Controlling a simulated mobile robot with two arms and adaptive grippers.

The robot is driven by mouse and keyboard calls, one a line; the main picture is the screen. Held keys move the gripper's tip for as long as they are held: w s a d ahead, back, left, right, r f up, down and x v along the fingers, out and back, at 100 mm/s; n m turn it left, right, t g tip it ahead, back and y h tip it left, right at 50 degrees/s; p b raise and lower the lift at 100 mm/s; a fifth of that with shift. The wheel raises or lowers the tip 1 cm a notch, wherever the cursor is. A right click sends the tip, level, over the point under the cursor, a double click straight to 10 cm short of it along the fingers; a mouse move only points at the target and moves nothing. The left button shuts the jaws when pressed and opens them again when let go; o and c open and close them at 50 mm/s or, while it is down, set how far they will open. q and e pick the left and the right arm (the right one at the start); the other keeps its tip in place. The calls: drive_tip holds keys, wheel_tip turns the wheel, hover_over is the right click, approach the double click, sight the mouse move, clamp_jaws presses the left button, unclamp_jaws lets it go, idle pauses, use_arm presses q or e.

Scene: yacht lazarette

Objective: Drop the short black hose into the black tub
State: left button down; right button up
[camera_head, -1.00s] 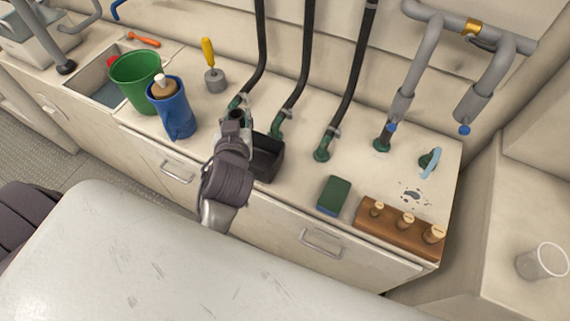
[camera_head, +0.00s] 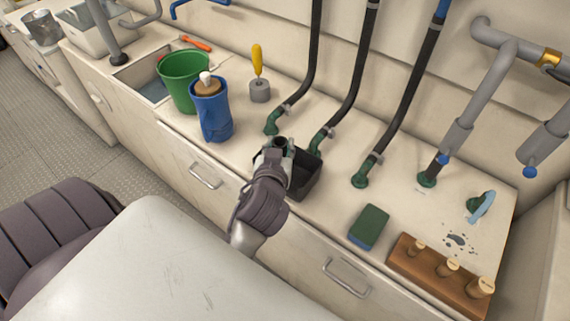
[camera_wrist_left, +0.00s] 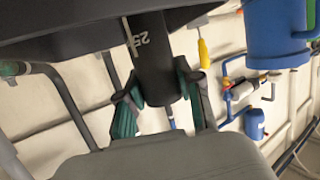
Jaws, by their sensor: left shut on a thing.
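My left gripper (camera_head: 277,152) is shut on the short black hose (camera_head: 281,143), whose round open end shows at the fingertips in the head view. In the left wrist view the hose (camera_wrist_left: 154,60) is a black cylinder marked "25" between the green-padded fingertips (camera_wrist_left: 158,100). The black tub (camera_head: 306,181) is an open square box on the counter, just right of the gripper. The gripper covers the tub's left part, so I cannot tell whether the hose is over its opening or beside it. My right gripper is not in view.
A blue jug (camera_head: 214,118) and green bucket (camera_head: 184,82) stand left of the tub. Fixed black hoses (camera_head: 401,95) rise behind it from green fittings. A green sponge (camera_head: 369,226) and wooden block with pegs (camera_head: 440,268) lie to the right.

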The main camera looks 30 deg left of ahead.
use_arm(q)
drive_tip(key=c, duration=0.7)
unclamp_jaws()
wheel_tip(320, 180, up, 10)
drive_tip(key=shift+r, duration=0.1)
